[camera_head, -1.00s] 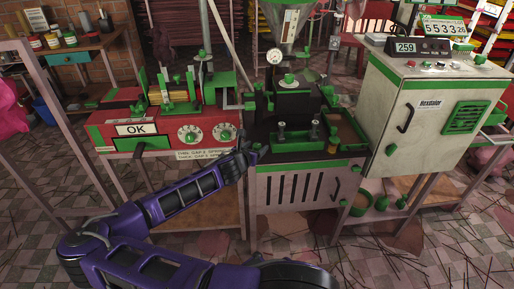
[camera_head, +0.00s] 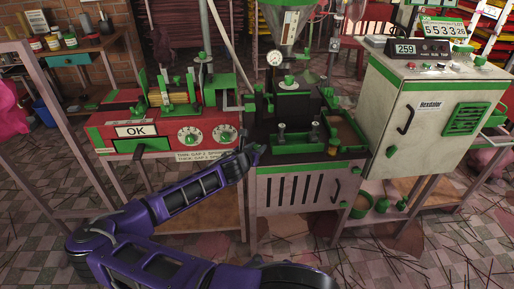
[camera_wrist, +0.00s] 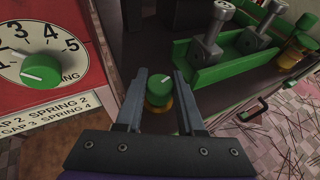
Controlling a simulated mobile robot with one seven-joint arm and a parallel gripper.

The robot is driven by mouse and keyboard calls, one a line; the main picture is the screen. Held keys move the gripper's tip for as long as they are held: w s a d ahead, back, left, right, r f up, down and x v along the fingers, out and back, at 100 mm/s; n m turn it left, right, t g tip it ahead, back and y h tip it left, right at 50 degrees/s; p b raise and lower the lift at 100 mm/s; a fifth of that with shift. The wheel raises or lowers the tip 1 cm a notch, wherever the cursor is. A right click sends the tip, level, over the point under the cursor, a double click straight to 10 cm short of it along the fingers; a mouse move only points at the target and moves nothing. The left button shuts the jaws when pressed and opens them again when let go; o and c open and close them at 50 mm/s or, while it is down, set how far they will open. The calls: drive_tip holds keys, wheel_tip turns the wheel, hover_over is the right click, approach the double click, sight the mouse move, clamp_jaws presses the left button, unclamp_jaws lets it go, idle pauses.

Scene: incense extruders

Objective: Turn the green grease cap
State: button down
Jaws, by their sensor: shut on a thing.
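The green grease cap (camera_wrist: 160,87) is a round green knob on a brass base in the wrist view, beside the machine's front left corner. My gripper (camera_wrist: 166,76) is shut on it, with one finger on each side. In the head view my gripper (camera_head: 254,154) is at the front left corner of the dark machine, and the cap is too small or hidden to make out there.
A red panel with a numbered dial (camera_wrist: 42,68) is close on the left. A green tray (camera_wrist: 225,62) with metal bolts stands to the right, with another brass and green fitting (camera_wrist: 297,50) beyond it. A grey cabinet (camera_head: 430,110) stands farther right.

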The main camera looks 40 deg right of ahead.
drive_tip(key=shift+m, duration=0.3)
drive_tip(key=shift+w+r+m+g+h+p, duration=0.15)
drive_tip(key=shift+m+g+h+p, duration=0.45)
drive_tip(key=shift+m+g+p, duration=0.45)
drive_tip(key=m+g, duration=0.3)
drive_tip(key=g, duration=0.1)
drive_tip(key=shift+h, duration=0.4)
drive_tip(key=m+g, duration=0.1)
drive_tip(key=g, duration=0.1)
drive_tip(key=m+g+b, duration=0.1)
drive_tip(key=m+g, duration=0.1)
drive_tip(key=shift+f, duration=0.3)
drive_tip(key=shift+r+m+g+y+b, duration=0.1)
drive_tip(key=shift+m+g+y+b, duration=0.4)
drive_tip(key=shift+m+g+b, duration=0.45)
drive_tip(key=shift+m+g, duration=0.3)
drive_tip(key=c, duration=0.5)
unclamp_jaws()
